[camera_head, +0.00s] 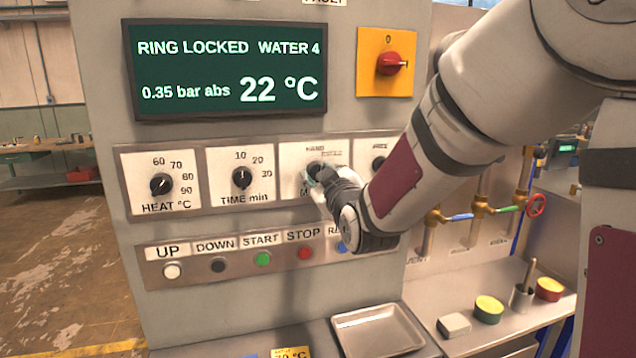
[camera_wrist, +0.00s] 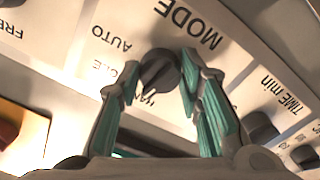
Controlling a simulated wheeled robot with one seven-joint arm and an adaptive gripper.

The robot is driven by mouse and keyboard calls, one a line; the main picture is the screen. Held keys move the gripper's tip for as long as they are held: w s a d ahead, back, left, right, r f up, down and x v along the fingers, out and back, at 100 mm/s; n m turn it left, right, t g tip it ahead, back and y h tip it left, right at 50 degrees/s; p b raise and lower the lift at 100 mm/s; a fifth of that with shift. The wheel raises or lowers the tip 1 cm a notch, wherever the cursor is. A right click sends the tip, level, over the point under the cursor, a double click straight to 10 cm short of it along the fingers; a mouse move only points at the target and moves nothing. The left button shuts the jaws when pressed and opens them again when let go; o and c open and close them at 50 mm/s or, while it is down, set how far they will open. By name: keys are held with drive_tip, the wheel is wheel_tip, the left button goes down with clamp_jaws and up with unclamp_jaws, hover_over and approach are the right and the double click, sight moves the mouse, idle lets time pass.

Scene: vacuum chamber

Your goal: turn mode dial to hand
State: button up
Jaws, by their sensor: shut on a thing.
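The black mode dial (camera_head: 315,167) is on the white MODE plate of the control panel. In the wrist view the dial (camera_wrist: 160,70) sits between the two teal-padded fingers of my gripper (camera_wrist: 161,72). My gripper (camera_head: 320,178) is shut on the dial. The wrist view is upside down, with MODE and AUTO readable beside the dial. The HAND label (camera_head: 315,148) shows above the dial in the head view. In the wrist view the lettering nearest the fingers is partly hidden, and I cannot tell the dial's exact setting.
The heat dial (camera_head: 161,184) and time dial (camera_head: 242,178) are to the left; another dial (camera_head: 379,165) is close on the right, partly behind my arm. Push buttons (camera_head: 263,259) run below. A red switch (camera_head: 390,64) and a display (camera_head: 228,68) are above. A metal tray (camera_head: 378,330) lies below.

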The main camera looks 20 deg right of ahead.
drive_tip(key=shift+n+b, duration=0.85)
drive_tip(key=shift+n, duration=0.35)
drive_tip(key=o, duration=1.2)
drive_tip(key=shift+c, duration=0.2)
drive_tip(key=shift+s, duration=0.1)
drive_tip(key=s, duration=0.7)
drive_tip(key=shift+s, duration=0.2)
